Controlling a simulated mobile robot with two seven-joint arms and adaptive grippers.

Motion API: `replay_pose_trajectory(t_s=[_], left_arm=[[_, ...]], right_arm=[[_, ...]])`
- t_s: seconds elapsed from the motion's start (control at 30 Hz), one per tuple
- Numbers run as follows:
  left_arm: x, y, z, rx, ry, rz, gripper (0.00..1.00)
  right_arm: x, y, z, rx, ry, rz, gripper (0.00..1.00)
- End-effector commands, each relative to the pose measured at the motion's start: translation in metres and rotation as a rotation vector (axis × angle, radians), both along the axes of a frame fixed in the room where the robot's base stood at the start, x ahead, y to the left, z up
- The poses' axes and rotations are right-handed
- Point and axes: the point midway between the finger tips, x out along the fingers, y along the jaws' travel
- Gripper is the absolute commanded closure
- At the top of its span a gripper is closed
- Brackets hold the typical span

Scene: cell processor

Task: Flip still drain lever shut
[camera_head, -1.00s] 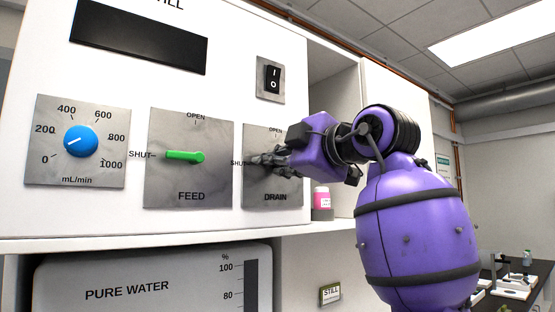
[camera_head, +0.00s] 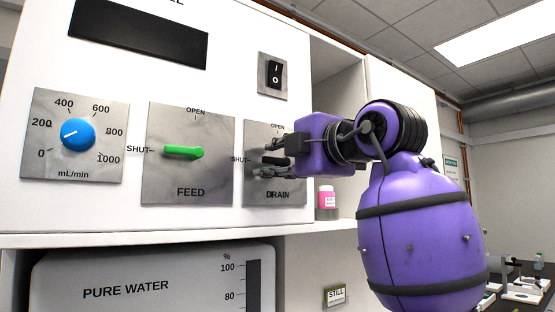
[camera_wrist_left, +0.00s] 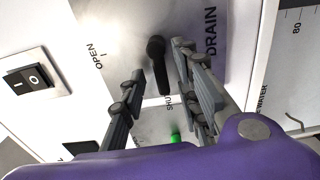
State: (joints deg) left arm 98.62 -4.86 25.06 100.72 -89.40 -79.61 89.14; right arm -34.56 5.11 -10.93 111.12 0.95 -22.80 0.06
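The black drain lever (camera_head: 276,161) is on the DRAIN plate (camera_head: 291,196) of the still. It lies level, its handle pointing left toward the SHUT mark. In the left wrist view the lever (camera_wrist_left: 158,68) also points at SHUT, away from OPEN. My left gripper (camera_head: 266,158) is in front of the plate, its fingers spread above and below the lever. In the wrist view the left gripper (camera_wrist_left: 158,62) is open, with the lever seen between its fingers; contact cannot be told. The gripper partly hides the plate. My right gripper is not in view.
The green feed lever (camera_head: 182,152) points at SHUT, left of the drain plate. A blue flow knob (camera_head: 78,134) is farther left, and a power switch (camera_head: 273,75) is above. A pink-labelled bottle (camera_head: 326,202) stands in the alcove behind my arm.

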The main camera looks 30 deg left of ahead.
Motion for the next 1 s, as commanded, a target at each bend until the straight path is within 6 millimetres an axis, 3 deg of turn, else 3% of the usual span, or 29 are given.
replay_pose_trajectory(t_s=[0.27, 0.7, 1.0], left_arm=[[-0.005, -0.016, -0.001, 0.000, 0.003, -0.003, 0.70], [-0.039, -0.095, 0.000, 0.001, 0.001, -0.003, 0.70], [-0.046, -0.111, -0.001, 0.000, 0.000, -0.001, 0.70]], right_arm=[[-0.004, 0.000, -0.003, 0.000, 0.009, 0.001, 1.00], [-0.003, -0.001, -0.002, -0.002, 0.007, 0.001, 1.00], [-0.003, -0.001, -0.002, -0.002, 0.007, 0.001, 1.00]])
